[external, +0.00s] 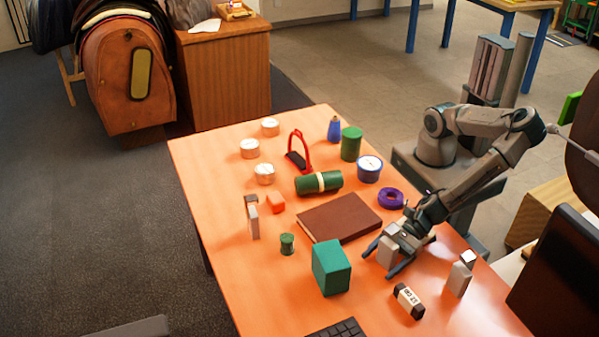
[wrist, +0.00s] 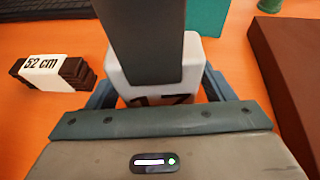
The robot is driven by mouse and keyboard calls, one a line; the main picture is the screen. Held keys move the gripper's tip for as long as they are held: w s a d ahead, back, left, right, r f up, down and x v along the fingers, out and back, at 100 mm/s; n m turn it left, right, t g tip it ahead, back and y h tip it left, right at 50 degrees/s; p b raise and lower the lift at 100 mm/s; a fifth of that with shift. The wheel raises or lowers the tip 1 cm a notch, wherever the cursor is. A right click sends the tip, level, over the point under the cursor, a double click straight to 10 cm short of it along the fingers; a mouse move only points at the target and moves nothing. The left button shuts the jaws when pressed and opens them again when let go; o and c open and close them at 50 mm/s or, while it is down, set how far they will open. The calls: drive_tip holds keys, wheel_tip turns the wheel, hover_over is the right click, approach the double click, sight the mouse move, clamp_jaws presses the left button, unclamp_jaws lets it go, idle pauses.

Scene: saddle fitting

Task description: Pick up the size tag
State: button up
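A whitish upright block (external: 387,254) with dark figures on its face, which look like a 17, stands on the orange table; I take it to be the size tag. In the wrist view the block (wrist: 188,75) lies between my fingers, partly covered by a dark grey bar (wrist: 146,40). My gripper (external: 388,260) is low over the table with its fingers spread on either side of the block. I see no clear grip on it. The lower part of the block is hidden by my gripper.
A dark folded strap labelled 52 cm (external: 408,300) lies nearby. A brown book-like slab (external: 340,217) and a teal box (external: 331,268) are to the left. A small pale block (external: 458,278) stands to the right. A purple ring (external: 390,198) lies behind.

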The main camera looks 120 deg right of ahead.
drive_tip(key=c, duration=1)
drive_tip(key=shift+r, duration=0.1)
drive_tip(key=shift+c, duration=0.2)
